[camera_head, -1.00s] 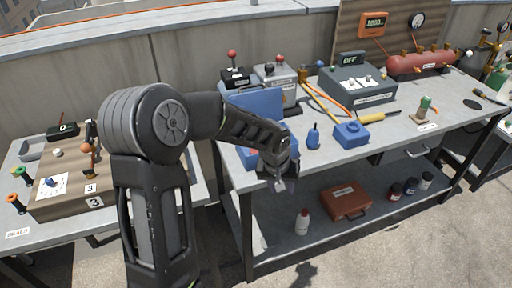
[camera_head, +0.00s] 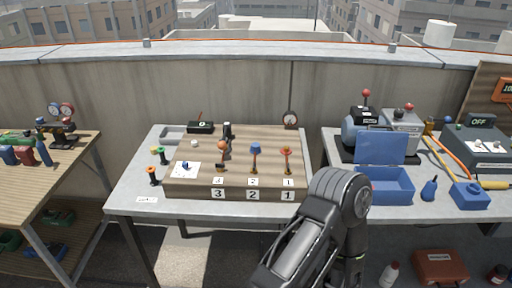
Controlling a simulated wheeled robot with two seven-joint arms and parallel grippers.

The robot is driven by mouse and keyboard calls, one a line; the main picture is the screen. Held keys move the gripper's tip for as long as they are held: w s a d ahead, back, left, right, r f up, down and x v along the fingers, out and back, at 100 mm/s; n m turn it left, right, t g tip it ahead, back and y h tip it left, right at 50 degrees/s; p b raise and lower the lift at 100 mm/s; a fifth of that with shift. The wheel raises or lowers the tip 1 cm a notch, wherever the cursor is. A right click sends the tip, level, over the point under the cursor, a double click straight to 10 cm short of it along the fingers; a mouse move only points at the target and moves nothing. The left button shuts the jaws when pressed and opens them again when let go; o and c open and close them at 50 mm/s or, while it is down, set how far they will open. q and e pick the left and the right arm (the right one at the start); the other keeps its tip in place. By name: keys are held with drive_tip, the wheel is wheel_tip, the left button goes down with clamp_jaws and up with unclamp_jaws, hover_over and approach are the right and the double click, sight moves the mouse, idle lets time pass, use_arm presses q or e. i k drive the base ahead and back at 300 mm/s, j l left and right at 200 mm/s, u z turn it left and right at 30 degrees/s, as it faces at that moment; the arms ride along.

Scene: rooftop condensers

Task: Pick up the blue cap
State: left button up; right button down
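A blue cap-shaped piece (camera_head: 256,149) sits on top of the upright post above label 2, on the wooden block of the middle bench. A smaller blue piece (camera_head: 185,166) lies on a white sheet at the left of the same block. I cannot tell for sure which of these is the task's cap. One of my arms rises from the bottom right of centre and bends down again, to the right of the block. Its gripper does not show, and neither does my other gripper.
The wooden block (camera_head: 240,183) also carries orange-topped posts at labels 3 (camera_head: 222,148) and 1 (camera_head: 287,153). Small spools (camera_head: 152,174) stand at its left. An open blue box (camera_head: 386,186) is on the right bench. A gap separates the left wooden bench (camera_head: 55,168).

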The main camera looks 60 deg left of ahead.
sight(255, 146)
drive_tip(key=i, duration=0.5)
drive_tip(key=u, duration=2.25)
